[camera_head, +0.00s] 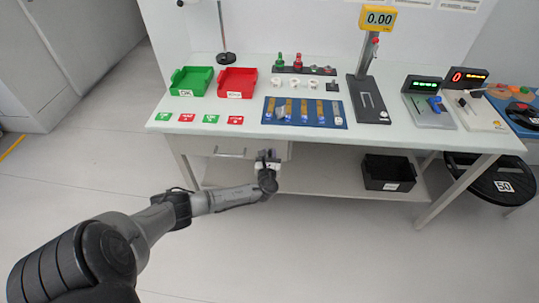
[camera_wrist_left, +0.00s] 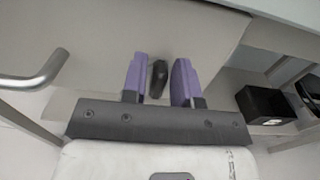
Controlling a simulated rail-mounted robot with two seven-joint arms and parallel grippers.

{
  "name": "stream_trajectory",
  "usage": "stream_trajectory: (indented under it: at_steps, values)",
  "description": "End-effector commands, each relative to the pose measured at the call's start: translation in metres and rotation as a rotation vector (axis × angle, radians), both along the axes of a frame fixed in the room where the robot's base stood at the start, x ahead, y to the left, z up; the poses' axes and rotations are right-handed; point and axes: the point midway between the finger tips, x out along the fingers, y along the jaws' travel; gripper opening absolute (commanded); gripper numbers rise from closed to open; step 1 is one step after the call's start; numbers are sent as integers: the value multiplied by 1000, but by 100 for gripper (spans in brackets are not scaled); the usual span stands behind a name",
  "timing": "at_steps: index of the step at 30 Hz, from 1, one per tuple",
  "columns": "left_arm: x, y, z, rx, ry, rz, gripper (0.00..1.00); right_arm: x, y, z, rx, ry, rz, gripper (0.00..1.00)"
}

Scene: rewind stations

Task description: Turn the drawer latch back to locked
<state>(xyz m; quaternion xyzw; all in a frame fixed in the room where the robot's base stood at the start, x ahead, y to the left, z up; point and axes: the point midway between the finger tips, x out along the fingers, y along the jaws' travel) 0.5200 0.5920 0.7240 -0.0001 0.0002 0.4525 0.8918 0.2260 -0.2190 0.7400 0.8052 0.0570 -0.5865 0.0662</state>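The drawer (camera_head: 225,149) hangs under the left part of the table and looks closed. In the left wrist view the pale drawer front (camera_wrist_left: 100,45) fills the upper middle, with its metal bar handle (camera_wrist_left: 35,78) at the left. The drawer latch (camera_wrist_left: 158,78) is a small dark knob, slightly tilted from upright in that view. My left gripper (camera_head: 268,157) is at the drawer front's right part. Its purple fingers (camera_wrist_left: 160,80) are open, one on each side of the latch, with narrow gaps showing. The latch is hidden behind the gripper in the head view. My right gripper is not in view.
The table top (camera_head: 240,140) is just above the gripper. A black bin (camera_head: 388,172) stands on the lower shelf (camera_head: 320,180), and a black round stool (camera_head: 490,180) is at the right. Green (camera_head: 191,82) and red (camera_head: 237,83) trays sit on the table. The floor in front is clear.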

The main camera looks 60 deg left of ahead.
Motion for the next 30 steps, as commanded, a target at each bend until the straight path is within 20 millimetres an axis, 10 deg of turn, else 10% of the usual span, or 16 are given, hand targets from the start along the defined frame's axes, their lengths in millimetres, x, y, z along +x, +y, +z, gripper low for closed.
stream_trajectory:
  at_steps: [6, 30]
  values:
    - [0, 0, 0, 0, 0, -1, 4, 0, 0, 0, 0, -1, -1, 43]
    - [-5, 3, -4, -278, -379, 0, 4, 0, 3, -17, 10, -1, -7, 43]
